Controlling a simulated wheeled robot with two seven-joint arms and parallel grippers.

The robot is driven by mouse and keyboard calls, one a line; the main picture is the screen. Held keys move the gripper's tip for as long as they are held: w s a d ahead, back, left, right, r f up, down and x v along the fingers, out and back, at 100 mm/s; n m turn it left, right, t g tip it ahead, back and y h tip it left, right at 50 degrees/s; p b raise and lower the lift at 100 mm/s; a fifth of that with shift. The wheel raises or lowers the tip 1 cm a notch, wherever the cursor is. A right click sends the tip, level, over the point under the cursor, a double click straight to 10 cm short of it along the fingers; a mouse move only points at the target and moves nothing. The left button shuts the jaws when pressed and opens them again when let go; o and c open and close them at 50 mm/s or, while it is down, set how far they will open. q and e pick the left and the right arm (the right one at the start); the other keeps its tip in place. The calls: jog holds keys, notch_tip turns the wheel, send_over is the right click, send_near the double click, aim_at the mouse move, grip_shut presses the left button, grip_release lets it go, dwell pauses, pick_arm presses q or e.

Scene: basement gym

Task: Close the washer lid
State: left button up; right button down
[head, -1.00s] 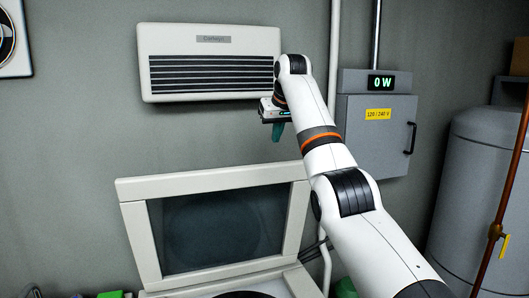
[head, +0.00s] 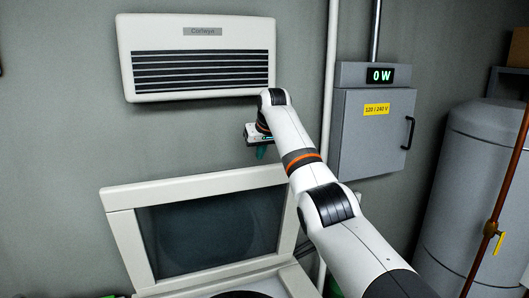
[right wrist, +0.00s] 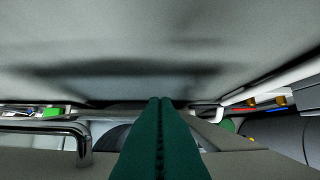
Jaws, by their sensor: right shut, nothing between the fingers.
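The washer lid (head: 119,222) stands raised at the lower middle of the head view, a pale frame around a dark glass panel. It leans up toward the wall. The washer's opening (head: 243,295) shows only as a dark edge at the bottom of the picture. My right gripper (head: 262,153) is above the lid's top edge, close to the wall, with its green fingers pointing down. In the right wrist view the green fingers (right wrist: 160,140) are together with nothing between them. I cannot tell whether they touch the lid. My left gripper is out of view.
A white wall heater (head: 195,57) hangs above the lid. A grey electrical box (head: 375,120) and pipes are on the wall to the right. A grey tank (head: 475,190) and a copper pipe (head: 497,205) stand at the far right.

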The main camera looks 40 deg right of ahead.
jog(key=s, duration=0.2)
jog(key=shift+s+a, duration=0.3)
jog(key=shift+s+f, duration=0.1)
jog(key=shift+s, duration=0.2)
jog(key=shift+s+a+f, duration=0.15)
jog(key=shift+s+f, duration=0.05)
jog(key=shift+f, duration=0.05)
jog(key=shift+s+r, duration=0.1)
jog(key=shift+s, duration=0.05)
